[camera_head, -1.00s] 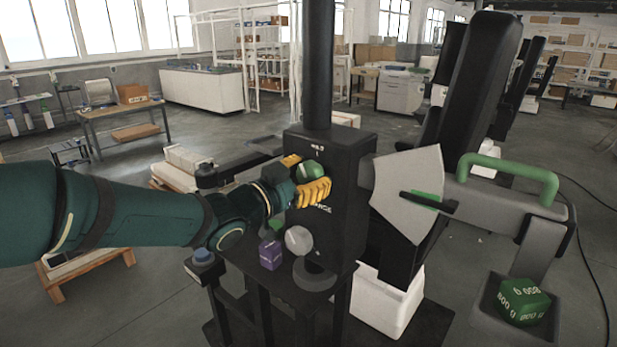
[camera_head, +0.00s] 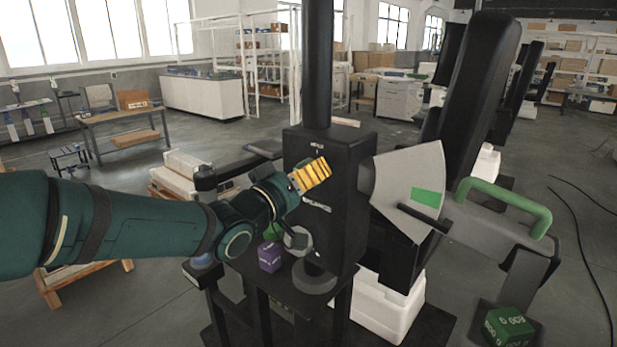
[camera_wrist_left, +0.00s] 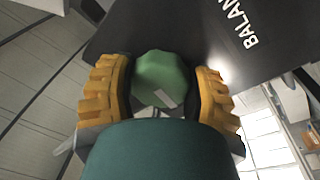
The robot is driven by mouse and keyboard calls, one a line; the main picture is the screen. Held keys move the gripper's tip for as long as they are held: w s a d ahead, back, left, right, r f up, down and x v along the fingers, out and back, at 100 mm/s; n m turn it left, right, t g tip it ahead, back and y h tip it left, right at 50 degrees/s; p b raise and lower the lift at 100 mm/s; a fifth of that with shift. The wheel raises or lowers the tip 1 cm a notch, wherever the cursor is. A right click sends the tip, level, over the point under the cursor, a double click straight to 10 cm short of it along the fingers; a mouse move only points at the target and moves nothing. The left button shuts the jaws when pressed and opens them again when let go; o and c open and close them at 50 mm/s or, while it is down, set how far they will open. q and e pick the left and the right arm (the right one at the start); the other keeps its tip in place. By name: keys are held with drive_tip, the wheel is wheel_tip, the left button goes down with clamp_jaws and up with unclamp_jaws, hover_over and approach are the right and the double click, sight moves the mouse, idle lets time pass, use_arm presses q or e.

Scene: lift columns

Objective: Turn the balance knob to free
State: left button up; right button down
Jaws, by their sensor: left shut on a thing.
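A black column box (camera_head: 346,214) carries the control panel, with the small label "HOLD" near its top. My left gripper (camera_head: 312,177) has yellow fingers, is at this panel and hides the knob in the head view. In the left wrist view the gripper (camera_wrist_left: 163,85) is shut on a rounded green knob (camera_wrist_left: 162,78), one finger on each side. Part of the word "BALANCE" (camera_wrist_left: 240,25) shows on the black panel beside it. A pale bar-shaped mark (camera_head: 316,205) shows on the panel below the fingers. My right gripper is not in view.
A grey fan-shaped plate (camera_head: 408,183) with a green patch and dark pointer stands right of the box. A green handle (camera_head: 505,203) sits on the tilted beam, above a green weight (camera_head: 509,326). A purple block (camera_head: 270,256) and grey round knob (camera_head: 298,240) are below my gripper.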

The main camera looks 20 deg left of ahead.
use_arm(q)
drive_tip(key=shift+n, duration=0.9)
drive_tip(key=o, duration=1.2)
drive_tip(key=v, duration=1.2)
drive_tip(key=shift+d, duration=0.1)
